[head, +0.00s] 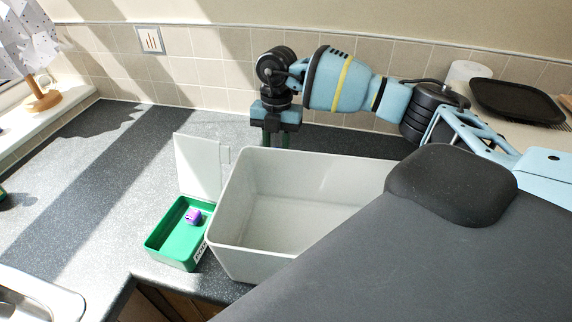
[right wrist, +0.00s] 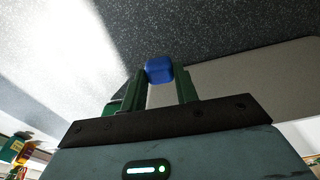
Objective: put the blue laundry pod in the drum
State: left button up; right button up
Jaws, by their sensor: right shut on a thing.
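My right gripper (head: 275,140) is behind the back left corner of a large pale grey open bin (head: 232,205) in the head view, pointing down. In the right wrist view the blue laundry pod (right wrist: 159,70) sits between the green fingertips of the right gripper (right wrist: 160,86), which is shut on it. The pod is hidden in the head view. The bin looks empty where its inside shows; I see no round drum, and cannot tell if this bin is the drum. My left gripper is not in view.
A green tub (head: 158,243) with its pale lid (head: 198,165) raised stands left of the bin, touching or very close. A purple pod (head: 194,216) lies in it. A sink (head: 35,295) is at the lower left. The speckled counter (head: 100,190) is clear at left.

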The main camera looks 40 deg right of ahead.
jog(key=shift+f, duration=3.9)
jog(key=shift+f, duration=0.1)
jog(key=o, duration=1)
jog(key=shift+c, duration=0.2)
notch_tip(320, 180, up, 12)
jog(key=w+d, duration=0.1)
